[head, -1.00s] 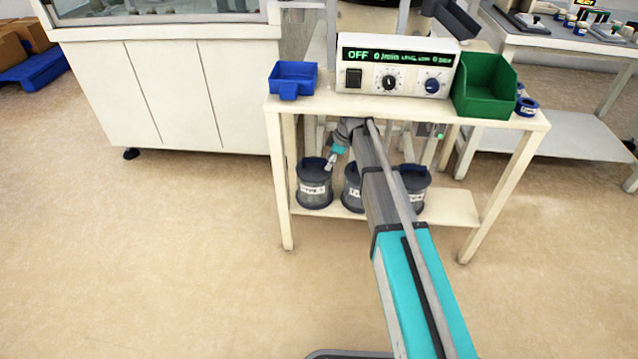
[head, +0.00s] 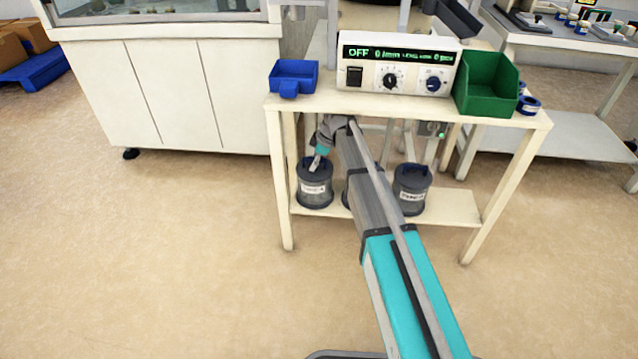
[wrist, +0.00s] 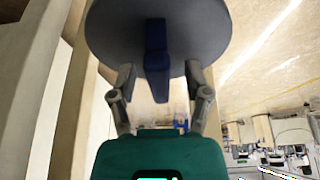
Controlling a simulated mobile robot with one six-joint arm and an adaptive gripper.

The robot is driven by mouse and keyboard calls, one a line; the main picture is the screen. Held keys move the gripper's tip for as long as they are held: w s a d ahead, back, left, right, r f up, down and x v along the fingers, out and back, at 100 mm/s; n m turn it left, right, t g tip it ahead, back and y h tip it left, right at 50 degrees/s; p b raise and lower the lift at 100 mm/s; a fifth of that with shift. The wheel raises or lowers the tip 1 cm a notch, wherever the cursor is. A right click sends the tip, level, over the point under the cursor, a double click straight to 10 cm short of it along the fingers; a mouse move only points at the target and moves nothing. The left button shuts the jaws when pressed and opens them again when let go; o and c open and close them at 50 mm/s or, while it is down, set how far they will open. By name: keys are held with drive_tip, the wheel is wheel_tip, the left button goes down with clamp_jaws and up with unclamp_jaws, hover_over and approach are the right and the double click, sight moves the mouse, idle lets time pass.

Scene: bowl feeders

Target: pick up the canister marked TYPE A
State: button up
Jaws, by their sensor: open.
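A dark grey canister (head: 314,191) with a blue lid handle stands upright at the left end of the bench's lower shelf. A second canister (head: 346,198) is mostly hidden behind my arm. A third canister (head: 412,191) stands on the right. The left and right ones have white labels, whose last letter is too small to read surely. My gripper (head: 317,161) is at the top of the left canister. In the wrist view my gripper's fingers (wrist: 161,67) are apart, one on each side of the blue handle (wrist: 157,48) over the grey lid. Contact cannot be told.
The bench top (head: 330,103) lies close above my arm, carrying a controller (head: 398,66), a blue bin (head: 293,77) and a green bin (head: 486,87). A front leg (head: 281,190) stands just left of the left canister. The floor in front is clear.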

clamp_jaws()
idle(0.3)
drive_tip(key=shift+r, duration=0.25)
idle(0.4)
drive_tip(key=shift+r+p, duration=0.1)
drive_tip(key=shift+p, duration=0.25)
drive_tip(key=s, duration=1.8)
drive_tip(key=shift+a, duration=0.3)
